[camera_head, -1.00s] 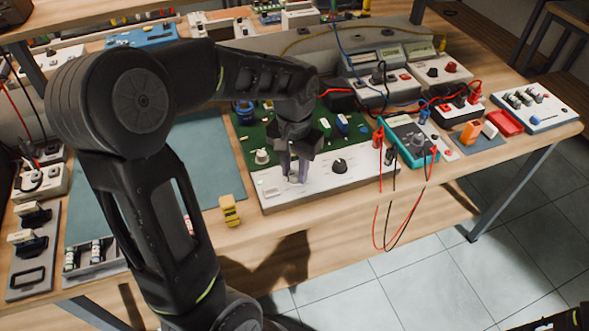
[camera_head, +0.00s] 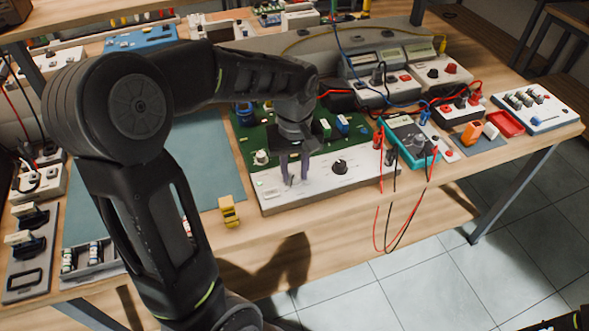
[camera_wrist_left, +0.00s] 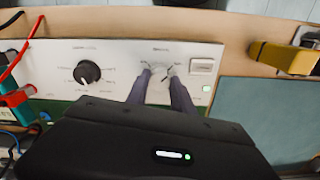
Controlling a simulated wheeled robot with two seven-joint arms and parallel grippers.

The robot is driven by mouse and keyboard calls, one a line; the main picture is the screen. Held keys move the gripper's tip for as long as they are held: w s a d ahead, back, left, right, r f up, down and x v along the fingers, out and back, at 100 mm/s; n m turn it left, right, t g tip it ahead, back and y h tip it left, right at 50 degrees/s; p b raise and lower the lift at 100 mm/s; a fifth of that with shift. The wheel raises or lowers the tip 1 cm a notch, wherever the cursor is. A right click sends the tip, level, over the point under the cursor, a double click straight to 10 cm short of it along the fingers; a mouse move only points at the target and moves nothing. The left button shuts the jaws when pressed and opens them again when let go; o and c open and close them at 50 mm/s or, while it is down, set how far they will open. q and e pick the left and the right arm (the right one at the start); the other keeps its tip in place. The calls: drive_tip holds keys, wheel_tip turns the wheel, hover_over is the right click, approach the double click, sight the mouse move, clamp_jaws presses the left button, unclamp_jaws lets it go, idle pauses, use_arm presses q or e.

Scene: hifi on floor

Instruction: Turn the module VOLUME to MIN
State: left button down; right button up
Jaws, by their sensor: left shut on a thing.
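The module is a white control panel (camera_head: 318,188) with a green circuit board (camera_head: 259,142) behind it, at the table's front edge. My left gripper (camera_head: 293,179) points down at the left part of the panel. In the left wrist view its fingers (camera_wrist_left: 161,77) are shut around a small control knob, mostly hidden between them. A larger black knob (camera_head: 339,166) stands clear to its right on the panel; it also shows in the left wrist view (camera_wrist_left: 87,72). The printed labels are too blurred to read.
A teal multimeter (camera_head: 410,142) with red and black leads stands close right of the panel, its leads hanging over the front edge. A yellow block (camera_head: 229,211) sits left of the panel. A blue-green mat (camera_head: 206,160) lies behind it.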

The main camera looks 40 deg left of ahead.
sight(295, 174)
idle(0.3)
use_arm(q)
drive_tip(key=c, duration=1.1)
unclamp_jaws()
wheel_tip(295, 174, up, 8)
drive_tip(key=shift+f, duration=0.1)
